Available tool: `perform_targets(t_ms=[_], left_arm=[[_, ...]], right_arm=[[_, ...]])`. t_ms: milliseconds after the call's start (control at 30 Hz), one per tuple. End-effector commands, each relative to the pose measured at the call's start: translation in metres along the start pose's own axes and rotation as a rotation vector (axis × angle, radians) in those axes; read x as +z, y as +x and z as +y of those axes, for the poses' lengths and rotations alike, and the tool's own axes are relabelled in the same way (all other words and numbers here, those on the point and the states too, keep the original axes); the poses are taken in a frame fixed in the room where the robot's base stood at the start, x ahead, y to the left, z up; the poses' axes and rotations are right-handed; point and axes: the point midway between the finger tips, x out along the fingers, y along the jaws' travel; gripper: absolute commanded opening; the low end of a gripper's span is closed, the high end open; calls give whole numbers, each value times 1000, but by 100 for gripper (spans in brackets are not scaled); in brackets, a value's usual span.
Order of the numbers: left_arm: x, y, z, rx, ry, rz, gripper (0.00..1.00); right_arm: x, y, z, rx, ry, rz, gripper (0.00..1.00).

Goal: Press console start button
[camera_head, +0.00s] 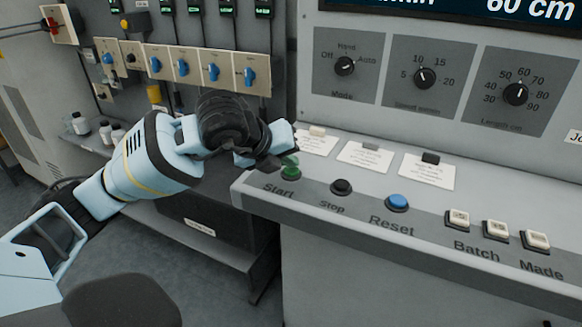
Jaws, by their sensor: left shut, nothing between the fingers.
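The green start button (290,171) sits at the left end of the sloped grey console (325,213), above the label "Start". My left gripper (279,162) is shut and empty. Its fingertips are right at the upper left of the button and overlap it in the picture; I cannot tell whether they touch it. Part of the button is hidden behind the fingers. My right gripper is not in view.
A black stop button (341,187) and a blue reset button (397,202) lie to the right, then white batch and made keys (496,229). Three dials, one of them the mode dial (345,66), are on the upright panel. Small bottles (81,124) stand on a shelf at left.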

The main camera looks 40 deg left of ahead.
Motion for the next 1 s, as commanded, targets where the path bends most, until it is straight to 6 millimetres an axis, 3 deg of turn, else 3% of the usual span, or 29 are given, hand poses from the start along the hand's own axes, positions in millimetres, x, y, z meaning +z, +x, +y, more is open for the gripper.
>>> perform_targets(t_ms=[567, 1000], left_arm=[[7, -8, -6, -1, 0, -3, 0], [25, -34, -25, -4, -1, -6, 0]], right_arm=[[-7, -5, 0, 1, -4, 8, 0], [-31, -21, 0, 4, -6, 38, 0]])
